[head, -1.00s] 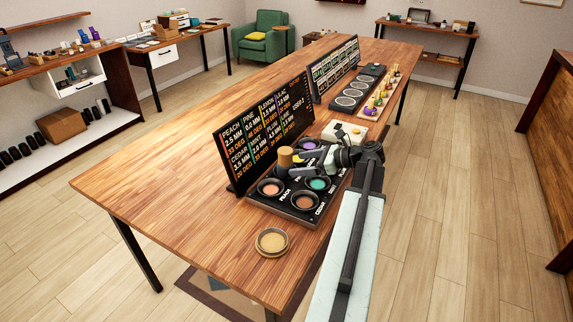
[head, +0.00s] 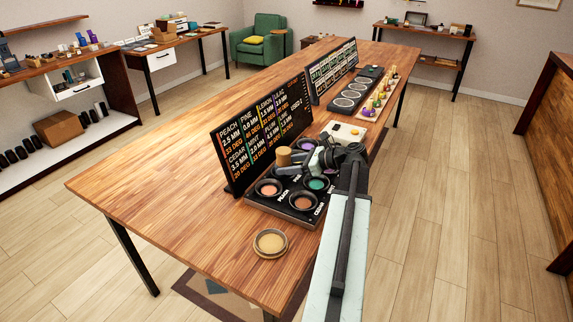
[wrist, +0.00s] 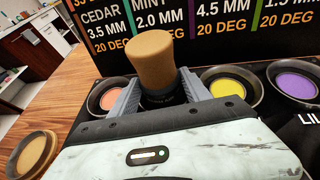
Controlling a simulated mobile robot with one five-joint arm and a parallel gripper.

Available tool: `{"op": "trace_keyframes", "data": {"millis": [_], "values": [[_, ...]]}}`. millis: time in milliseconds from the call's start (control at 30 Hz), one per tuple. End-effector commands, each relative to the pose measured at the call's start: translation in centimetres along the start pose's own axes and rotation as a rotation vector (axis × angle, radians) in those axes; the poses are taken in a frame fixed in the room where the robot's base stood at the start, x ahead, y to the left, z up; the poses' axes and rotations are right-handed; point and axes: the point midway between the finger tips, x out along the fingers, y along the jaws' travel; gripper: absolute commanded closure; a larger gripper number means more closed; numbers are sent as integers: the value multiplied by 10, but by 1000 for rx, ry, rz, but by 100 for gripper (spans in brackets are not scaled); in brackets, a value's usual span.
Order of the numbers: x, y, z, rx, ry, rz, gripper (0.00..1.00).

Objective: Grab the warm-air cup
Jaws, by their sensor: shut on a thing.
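A tan-topped cylinder with a black lower part (wrist: 155,62) stands upright between my fingers in the wrist view. No label on it is readable, so I cannot tell from markings that it is the warm-air cup. My gripper (wrist: 160,94) is shut on its dark lower part, one grey finger on each side. In the head view the tan top (head: 283,156) shows above the black tray (head: 252,200), left of my gripper (head: 303,165). Its bottom is hidden, so I cannot tell whether it touches the tray.
Round wells with orange (wrist: 115,91), yellow (wrist: 227,82) and purple (wrist: 297,82) contents surround the gripper. A black text board (head: 262,130) stands close behind the tray. A tan-filled dish (head: 270,243) sits near the table's front edge. The table's left side is clear.

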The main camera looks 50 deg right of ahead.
Motion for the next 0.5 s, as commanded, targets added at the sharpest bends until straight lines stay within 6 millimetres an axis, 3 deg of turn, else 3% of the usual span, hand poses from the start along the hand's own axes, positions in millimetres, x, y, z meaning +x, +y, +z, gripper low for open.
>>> {"op": "trace_keyframes", "data": {"millis": [167, 400, 500], "values": [[-4, 0, 10, 0, -1, -1, 100], [-17, 0, 39, 0, -1, -1, 100], [-33, -4, 28, 2, -1, -5, 100]]}}
